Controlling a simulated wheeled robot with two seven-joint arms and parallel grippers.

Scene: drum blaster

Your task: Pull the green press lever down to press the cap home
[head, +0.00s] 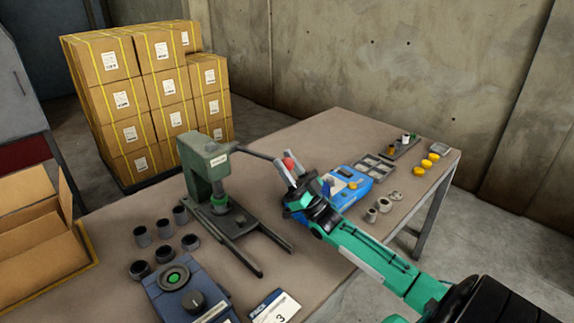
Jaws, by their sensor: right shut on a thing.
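The green press (203,165) stands on the table, left of the middle. Its lever (252,153) is a dark rod reaching right from the press head to a red knob (290,161). My right gripper (289,171) is shut on the lever at its knob end, with a finger on either side of the knob. The rod looks close to level, sloping slightly down to the right. A bright green piece (219,200) shows beneath the press head, above the press base (238,236). I cannot tell the cap apart from the ram there. My left gripper is not in view.
Several dark cups (142,236) stand left of the press base. A dark blue device (186,292) with a knob sits at the front, beside a card (275,308). A blue box (352,183), grey tray (376,168) and yellow caps (427,163) lie to the right.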

